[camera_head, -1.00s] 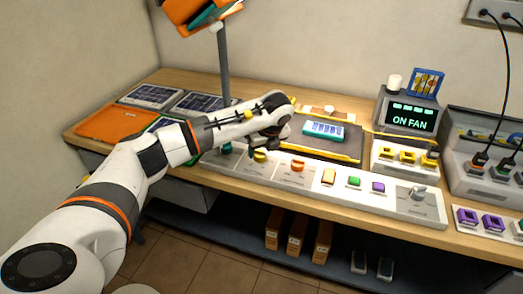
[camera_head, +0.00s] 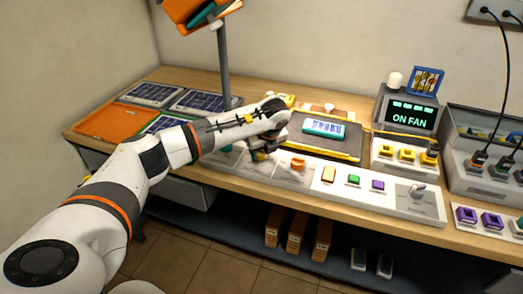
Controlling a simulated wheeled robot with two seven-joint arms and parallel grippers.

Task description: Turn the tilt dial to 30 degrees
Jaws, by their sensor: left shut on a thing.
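The control panel strip (camera_head: 335,192) runs along the bench front. My right gripper is not in view. An orange and teal panel (camera_head: 203,12) stands tilted on a grey pole behind my left arm.
Orange, green and purple buttons and a grey lever (camera_head: 418,191) sit right of the dials. A dark tray (camera_head: 345,147) holds a teal battery-like block (camera_head: 323,128). Solar panels (camera_head: 150,94) lie at the left.

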